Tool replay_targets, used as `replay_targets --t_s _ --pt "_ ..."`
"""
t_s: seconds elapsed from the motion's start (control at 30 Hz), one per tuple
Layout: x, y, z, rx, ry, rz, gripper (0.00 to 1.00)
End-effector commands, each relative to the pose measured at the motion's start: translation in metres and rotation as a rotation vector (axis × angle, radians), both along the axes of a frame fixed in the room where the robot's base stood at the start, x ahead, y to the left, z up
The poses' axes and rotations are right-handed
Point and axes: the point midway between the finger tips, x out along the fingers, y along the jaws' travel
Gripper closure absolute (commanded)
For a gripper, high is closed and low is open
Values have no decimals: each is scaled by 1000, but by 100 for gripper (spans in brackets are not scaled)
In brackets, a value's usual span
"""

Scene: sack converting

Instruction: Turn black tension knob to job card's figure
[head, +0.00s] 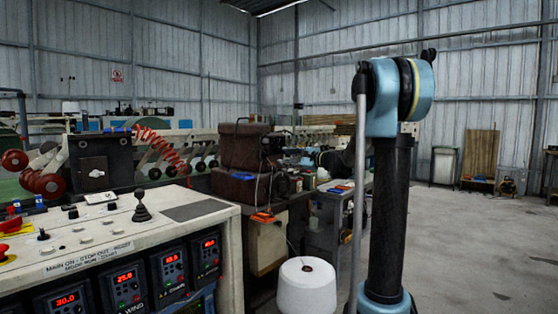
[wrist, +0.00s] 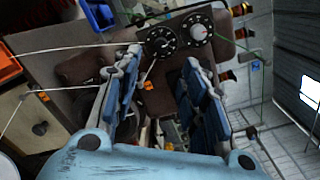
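In the wrist view, a black round dial with pale marks (wrist: 162,41) sits on a brown machine body beyond my gripper. Beside it on the right is a second dial with a silver-white centre (wrist: 198,29). I cannot read the setting of either, nor tell for sure which is the tension knob. My gripper (wrist: 164,66) is open, its blue-padded fingers spread apart and empty, with the black dial beyond the gap. In the head view, the brown machine (head: 245,148) stands mid-scene; my gripper is not clearly visible there. I cannot make out a readable job card.
A control console (head: 115,235) with red digital displays and a black joystick fills the lower left of the head view. A white thread cone (head: 305,288) stands in front. An orange bin (wrist: 8,66) and blue bin (wrist: 97,14) show in the wrist view.

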Motion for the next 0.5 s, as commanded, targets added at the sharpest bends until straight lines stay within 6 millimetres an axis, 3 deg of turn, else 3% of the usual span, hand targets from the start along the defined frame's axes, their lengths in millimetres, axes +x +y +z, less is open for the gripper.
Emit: replay_targets --t_s 0.2,0.5 --pt "-11 -17 0 0 0 -1 61" --pt "-13 -18 0 0 0 0 61"
